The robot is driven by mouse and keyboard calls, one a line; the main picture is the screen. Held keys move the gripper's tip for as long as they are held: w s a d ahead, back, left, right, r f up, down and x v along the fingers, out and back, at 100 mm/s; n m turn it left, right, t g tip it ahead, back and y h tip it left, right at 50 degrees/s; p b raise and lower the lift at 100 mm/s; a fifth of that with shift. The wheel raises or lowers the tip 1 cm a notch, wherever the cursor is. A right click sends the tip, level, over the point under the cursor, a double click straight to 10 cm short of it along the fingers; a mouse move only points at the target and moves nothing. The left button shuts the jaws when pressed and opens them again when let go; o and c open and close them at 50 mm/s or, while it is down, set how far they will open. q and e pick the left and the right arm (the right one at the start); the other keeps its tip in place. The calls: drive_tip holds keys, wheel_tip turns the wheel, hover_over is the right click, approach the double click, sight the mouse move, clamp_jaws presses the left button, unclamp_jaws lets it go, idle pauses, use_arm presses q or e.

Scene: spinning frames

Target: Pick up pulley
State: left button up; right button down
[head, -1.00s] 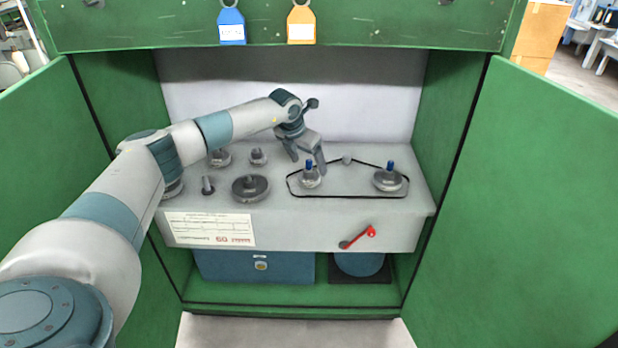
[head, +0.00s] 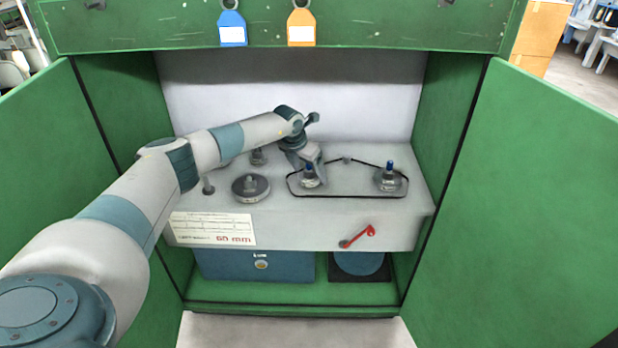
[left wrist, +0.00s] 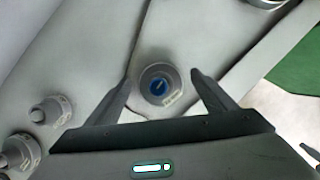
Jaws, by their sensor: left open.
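A grey pulley with a blue-topped shaft (head: 309,178) stands at the left end of the belt loop. It also shows in the left wrist view (left wrist: 160,85), between the fingertips. My left gripper (head: 312,170) is open, with one finger on each side of this pulley; in the wrist view the gripper (left wrist: 160,78) shows a gap on both sides. A second blue-topped pulley (head: 388,179) stands at the belt's right end. A larger grey pulley (head: 250,188) sits to the left, outside the belt. My right gripper is not in view.
A black belt (head: 345,196) loops around both blue-topped shafts on the grey housing (head: 300,228). A small peg (head: 208,187) and another pulley (head: 257,158) stand at left. A red lever (head: 358,237) is on the front. Green doors (head: 540,200) flank the cabinet.

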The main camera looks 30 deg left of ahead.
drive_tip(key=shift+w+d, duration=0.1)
use_arm(q)
drive_tip(key=c, duration=1.3)
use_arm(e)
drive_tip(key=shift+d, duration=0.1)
use_arm(q)
drive_tip(key=shift+r, duration=0.1)
